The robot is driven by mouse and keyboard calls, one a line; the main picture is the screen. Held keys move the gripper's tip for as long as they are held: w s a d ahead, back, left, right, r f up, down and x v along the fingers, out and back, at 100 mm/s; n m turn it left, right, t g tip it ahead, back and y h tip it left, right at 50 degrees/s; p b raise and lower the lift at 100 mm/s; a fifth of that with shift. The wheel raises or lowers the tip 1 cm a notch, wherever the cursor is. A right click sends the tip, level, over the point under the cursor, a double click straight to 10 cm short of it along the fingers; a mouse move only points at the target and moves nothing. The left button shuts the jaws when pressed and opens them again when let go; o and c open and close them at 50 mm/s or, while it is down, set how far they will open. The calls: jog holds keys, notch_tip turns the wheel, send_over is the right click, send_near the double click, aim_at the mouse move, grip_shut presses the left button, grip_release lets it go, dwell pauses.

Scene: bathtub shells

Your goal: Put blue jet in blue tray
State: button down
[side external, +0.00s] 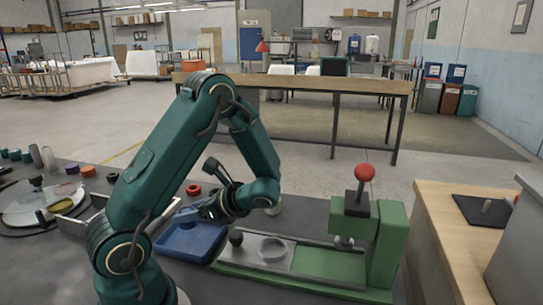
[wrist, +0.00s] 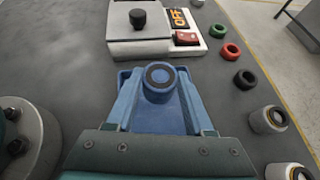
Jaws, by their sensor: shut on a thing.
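The blue jet (wrist: 158,82) is a short blue cylinder with a dark ring on its top. My gripper (wrist: 158,90) is shut on it. In the side view my gripper (side external: 197,213) is low over the blue tray (side external: 180,245), with the jet (side external: 186,212) at its tips. The blue tray (wrist: 122,105) lies behind and below the jet in the wrist view. The jet looks to be above the tray floor, but the exact gap cannot be told. My gripper hides part of the tray.
A green press (side external: 385,245) with a red knob stands right of the tray. A pale device with a red switch (wrist: 187,37) lies beyond the tray.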

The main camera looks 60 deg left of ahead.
aim_at(195, 227)
jog(key=shift+w+f, duration=0.25)
jog(key=shift+f, duration=1.9)
jog(key=shift+c, duration=1.4)
grip_release()
jog(key=shift+f, duration=0.15)
